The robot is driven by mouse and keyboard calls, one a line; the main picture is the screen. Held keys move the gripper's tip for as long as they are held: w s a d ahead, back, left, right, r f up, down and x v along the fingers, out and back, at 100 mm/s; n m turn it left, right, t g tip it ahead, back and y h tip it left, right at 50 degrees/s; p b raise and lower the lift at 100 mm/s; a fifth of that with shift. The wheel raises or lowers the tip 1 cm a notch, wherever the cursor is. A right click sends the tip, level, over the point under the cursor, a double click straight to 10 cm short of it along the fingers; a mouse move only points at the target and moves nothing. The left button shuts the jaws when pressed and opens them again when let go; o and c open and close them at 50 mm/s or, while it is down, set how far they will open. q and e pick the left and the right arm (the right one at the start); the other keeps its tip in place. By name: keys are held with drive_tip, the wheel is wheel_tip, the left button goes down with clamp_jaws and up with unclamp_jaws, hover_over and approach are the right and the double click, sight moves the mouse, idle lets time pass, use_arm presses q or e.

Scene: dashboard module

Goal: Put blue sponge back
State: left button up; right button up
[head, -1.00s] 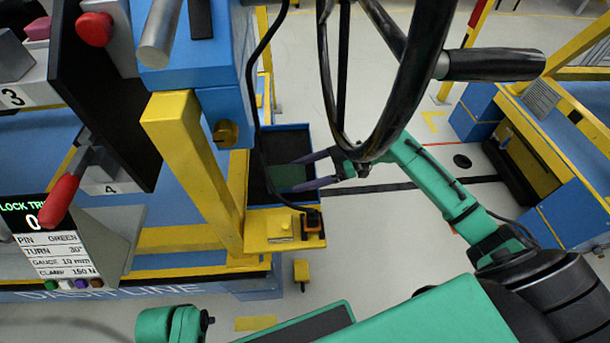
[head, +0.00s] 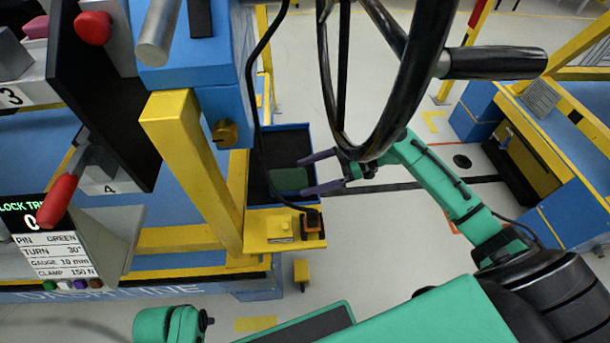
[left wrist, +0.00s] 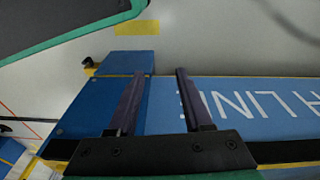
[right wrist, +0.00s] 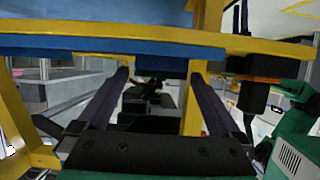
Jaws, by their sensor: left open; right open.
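No clearly blue sponge shows in any view. A dark green pad (head: 289,180) lies in the blue-walled, dark-floored bin (head: 285,127) in the head view; I cannot tell whether it is the sponge. My right gripper (head: 303,175) is open and empty at the bin's right side, its fingers pointing left toward the pad. In the right wrist view the right gripper (right wrist: 160,75) shows nothing between its fingers. My left gripper (left wrist: 160,74) is open and empty in the left wrist view, over the blue bench edge with white lettering (left wrist: 235,103).
A black steering wheel (head: 333,110) hangs in front of my right forearm. A yellow post (head: 190,165) and a yellow ledge with a small device (head: 312,220) stand close to the bin. A black cable (head: 258,120) runs down beside it. Open floor lies to the right.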

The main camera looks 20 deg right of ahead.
drive_tip(key=v, duration=1)
use_arm(q)
drive_tip(key=shift+s+a+f+p, duration=0.15)
drive_tip(key=shift+f+p, duration=0.2)
drive_tip(key=shift+f, duration=0.4)
use_arm(e)
drive_tip(key=s+a+f+m+h, duration=0.1)
drive_tip(key=s+f+m+h, duration=0.3)
drive_tip(key=f, duration=0.5)
drive_tip(key=s+a+f+m+g+h, duration=0.1)
drive_tip(key=s+f+m+h, duration=0.3)
drive_tip(key=s+f, duration=0.3)
drive_tip(key=s+a+f+m+h, duration=0.1)
drive_tip(key=s+f+m+h, duration=0.3)
drive_tip(key=f, duration=0.9)
drive_tip(key=shift+s+a+m+g+h, duration=0.35)
drive_tip(key=shift+s+m, duration=0.25)
drive_tip(key=shift+s, duration=0.15)
use_arm(q)
drive_tip(key=shift+s, duration=0.1)
